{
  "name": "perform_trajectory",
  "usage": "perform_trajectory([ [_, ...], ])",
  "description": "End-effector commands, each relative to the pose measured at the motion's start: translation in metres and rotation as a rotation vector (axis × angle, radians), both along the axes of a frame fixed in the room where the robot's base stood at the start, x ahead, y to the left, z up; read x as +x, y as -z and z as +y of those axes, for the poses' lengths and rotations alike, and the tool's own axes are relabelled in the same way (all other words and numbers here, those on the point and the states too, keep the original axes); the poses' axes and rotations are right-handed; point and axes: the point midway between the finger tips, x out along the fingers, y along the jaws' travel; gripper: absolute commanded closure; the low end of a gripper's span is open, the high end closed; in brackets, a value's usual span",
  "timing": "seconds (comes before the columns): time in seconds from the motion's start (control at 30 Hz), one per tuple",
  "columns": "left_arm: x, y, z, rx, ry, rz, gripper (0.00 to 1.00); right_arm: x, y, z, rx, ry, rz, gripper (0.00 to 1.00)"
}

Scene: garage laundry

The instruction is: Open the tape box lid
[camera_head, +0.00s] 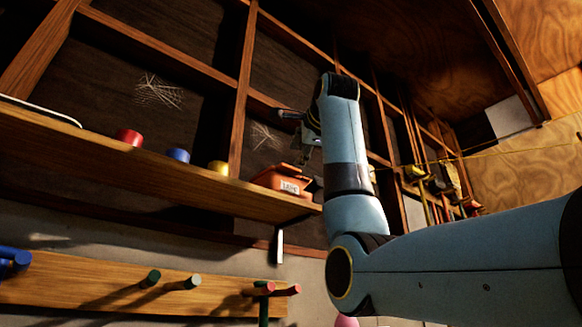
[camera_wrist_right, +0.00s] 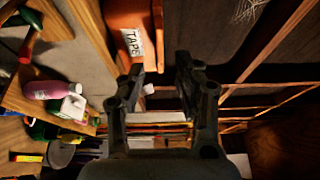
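The orange tape box (camera_head: 272,181) sits at the right end of the wooden wall shelf in the head view. It has a white label, which reads TAPE in the right wrist view, where the box (camera_wrist_right: 133,18) is at the top. I cannot tell clearly how its lid stands. My right gripper (camera_head: 303,157) is just above and right of the box, partly hidden by my own arm. In the right wrist view its two fingers (camera_wrist_right: 160,78) are apart with nothing held between them, near the box's label end. My left gripper is not in view.
The shelf (camera_head: 90,150) also carries red (camera_head: 129,137), blue (camera_head: 178,155) and yellow (camera_head: 218,167) tape rolls left of the box. A peg rail (camera_head: 110,287) runs below. Wooden studs stand behind. A pink bottle (camera_wrist_right: 44,90) shows lower down in the wrist view.

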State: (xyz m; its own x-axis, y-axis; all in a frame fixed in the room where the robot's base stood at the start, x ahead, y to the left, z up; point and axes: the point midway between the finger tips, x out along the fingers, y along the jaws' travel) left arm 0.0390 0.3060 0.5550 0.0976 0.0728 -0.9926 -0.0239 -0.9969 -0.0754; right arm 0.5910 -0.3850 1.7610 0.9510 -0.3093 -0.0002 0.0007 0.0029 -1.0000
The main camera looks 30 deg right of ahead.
Motion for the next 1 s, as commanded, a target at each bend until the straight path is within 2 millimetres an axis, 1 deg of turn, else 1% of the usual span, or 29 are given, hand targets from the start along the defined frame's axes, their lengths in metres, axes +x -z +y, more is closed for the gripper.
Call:
perform_trajectory([
  [0.03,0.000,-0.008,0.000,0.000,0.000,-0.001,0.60,0.010,-0.003,-0.004,0.001,0.002,0.005,0.67],
  [0.2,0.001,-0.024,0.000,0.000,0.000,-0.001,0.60,0.043,-0.004,-0.015,-0.002,0.001,0.004,0.67],
  [0.3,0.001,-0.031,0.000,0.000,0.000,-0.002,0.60,0.060,-0.003,-0.019,-0.002,0.000,0.004,0.67],
  [0.4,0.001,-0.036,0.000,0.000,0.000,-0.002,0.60,0.071,-0.002,-0.023,-0.002,0.000,0.003,0.67],
  [0.53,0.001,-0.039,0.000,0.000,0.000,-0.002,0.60,0.079,-0.001,-0.026,-0.002,0.000,0.001,0.67],
  [0.8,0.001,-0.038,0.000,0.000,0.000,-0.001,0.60,0.081,0.000,-0.026,-0.003,0.000,0.001,0.67],
  [0.87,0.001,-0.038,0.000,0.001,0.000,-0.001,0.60,0.081,0.000,-0.026,-0.003,0.000,0.001,0.74],
  [1.0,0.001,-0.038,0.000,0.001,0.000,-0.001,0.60,0.081,0.000,-0.026,-0.003,0.000,0.001,0.92],
])
